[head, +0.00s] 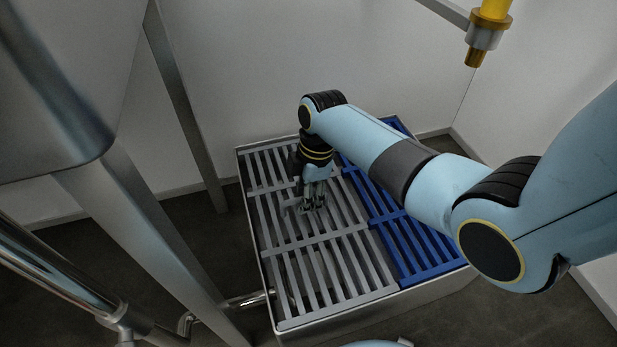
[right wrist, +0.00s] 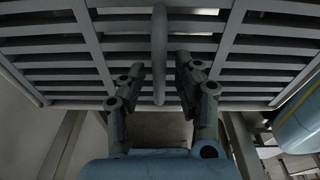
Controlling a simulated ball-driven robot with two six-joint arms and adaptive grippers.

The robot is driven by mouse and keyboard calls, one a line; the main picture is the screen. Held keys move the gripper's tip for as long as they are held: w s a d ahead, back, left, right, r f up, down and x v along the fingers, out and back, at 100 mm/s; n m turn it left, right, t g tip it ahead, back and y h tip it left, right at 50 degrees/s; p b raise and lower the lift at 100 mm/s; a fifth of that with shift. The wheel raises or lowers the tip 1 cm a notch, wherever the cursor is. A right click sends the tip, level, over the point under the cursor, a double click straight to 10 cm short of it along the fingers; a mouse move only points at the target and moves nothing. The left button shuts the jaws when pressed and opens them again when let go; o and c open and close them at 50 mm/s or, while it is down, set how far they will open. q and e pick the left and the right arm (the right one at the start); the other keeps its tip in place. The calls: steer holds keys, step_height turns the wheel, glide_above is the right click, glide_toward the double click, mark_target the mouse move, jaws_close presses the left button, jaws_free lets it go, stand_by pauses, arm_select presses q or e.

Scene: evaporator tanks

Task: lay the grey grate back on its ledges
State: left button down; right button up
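The grey grate (head: 313,246) lies across the left part of a metal-rimmed basin (head: 345,315), beside a blue grate (head: 418,243). It looks roughly level with the blue one; its ledges are hidden, and I cannot tell how it sits on them. My right gripper (head: 311,207) points down over the grate's middle. In the right wrist view, the grate's slats (right wrist: 260,62) fill the upper part, and its grey handle bar (right wrist: 160,50) stands between the fingers of my right gripper (right wrist: 160,70). The fingers are apart, with a gap on both sides of the bar. My left gripper is out of view.
A large metal tank (head: 60,90) on steel legs (head: 160,230) stands at the left, with pipes (head: 60,275) below it. A yellow fitting with a brass nozzle (head: 487,30) hangs at the upper right. White walls (head: 300,60) close off the back.

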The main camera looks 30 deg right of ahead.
step_height(320, 180, up, 11)
steer(key=d, duration=0.1)
steer(key=shift+s+d, duration=0.15)
steer(key=shift+d, duration=0.15)
steer(key=shift+f, duration=0.1)
